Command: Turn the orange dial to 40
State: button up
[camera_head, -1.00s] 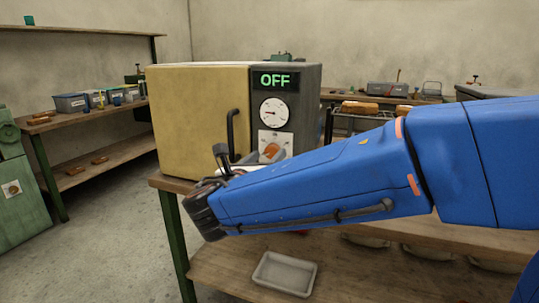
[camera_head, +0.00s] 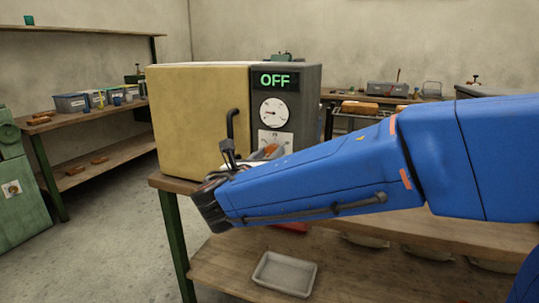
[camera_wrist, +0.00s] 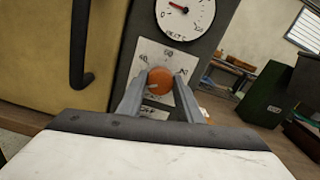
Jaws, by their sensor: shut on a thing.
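The orange dial (camera_wrist: 160,79) sits on a white numbered plate (camera_wrist: 147,52) on the dark front panel of a yellow oven (camera_head: 200,112). In the head view the dial (camera_head: 271,151) is mostly hidden by my arm. My gripper (camera_wrist: 160,88) has a finger on each side of the dial and is shut on it. I cannot read exactly where the dial points. The display (camera_head: 275,80) above reads OFF. A round white gauge (camera_head: 273,111) sits between the display and the dial plate; it also shows in the wrist view (camera_wrist: 184,14).
The oven stands on a wooden bench with green legs (camera_head: 176,240). Its black door handle (camera_head: 230,122) sticks out left of the panel, close to my wrist. A grey tray (camera_head: 284,273) lies on the lower shelf. Side tables stand behind on both sides.

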jog(key=shift+m, duration=0.3)
jog(key=m, duration=1.1)
jog(key=shift+f, duration=0.1)
dwell(0.3)
jog(key=o, duration=1)
jog(key=shift+o, duration=0.2)
jog(key=v, duration=1.7)
jog(key=shift+s, duration=0.2)
